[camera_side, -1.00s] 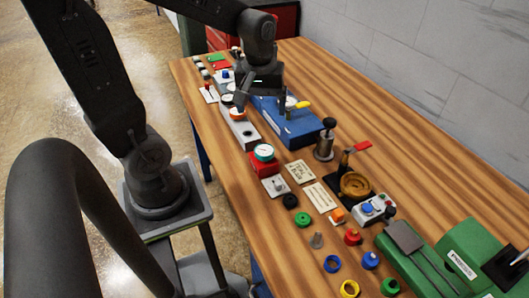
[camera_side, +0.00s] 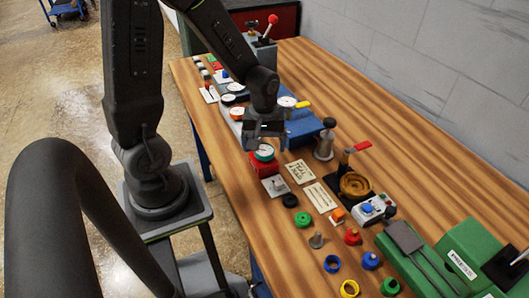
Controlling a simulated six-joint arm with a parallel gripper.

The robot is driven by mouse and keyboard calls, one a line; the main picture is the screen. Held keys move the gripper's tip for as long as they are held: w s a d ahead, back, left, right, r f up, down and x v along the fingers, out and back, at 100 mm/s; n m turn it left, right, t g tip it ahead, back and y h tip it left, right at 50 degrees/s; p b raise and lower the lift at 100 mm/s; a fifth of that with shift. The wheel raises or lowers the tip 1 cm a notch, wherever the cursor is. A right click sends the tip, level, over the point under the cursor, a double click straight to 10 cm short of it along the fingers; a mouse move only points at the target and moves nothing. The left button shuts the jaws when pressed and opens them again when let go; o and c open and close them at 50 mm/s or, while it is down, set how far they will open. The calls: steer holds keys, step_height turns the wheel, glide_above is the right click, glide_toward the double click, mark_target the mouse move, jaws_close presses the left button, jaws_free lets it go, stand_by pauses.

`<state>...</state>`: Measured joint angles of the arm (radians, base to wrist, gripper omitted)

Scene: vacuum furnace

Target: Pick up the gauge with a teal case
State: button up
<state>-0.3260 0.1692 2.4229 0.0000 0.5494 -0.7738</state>
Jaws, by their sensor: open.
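The gauge with a teal case (camera_side: 265,153) has a white dial facing up and sits on a red block (camera_side: 262,168) near the table's left edge. My gripper (camera_side: 265,142) points down, open, just above this gauge. Its fingers hide part of the gauge's far side. I cannot tell whether they touch it. Other gauges stand farther back: one with an orange case (camera_side: 237,113) and one with a dark case (camera_side: 229,99) on a grey panel, and a white-faced one (camera_side: 287,102) by the blue block.
A metal cylinder with a black knob (camera_side: 325,142) stands to the right of my gripper. A blue block (camera_side: 303,127) lies behind it. White cards (camera_side: 300,172), a brass cup (camera_side: 355,185) and several coloured caps (camera_side: 303,219) lie toward the front.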

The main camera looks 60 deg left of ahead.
steer(key=shift+f, duration=1.4)
steer(key=c, duration=1.1)
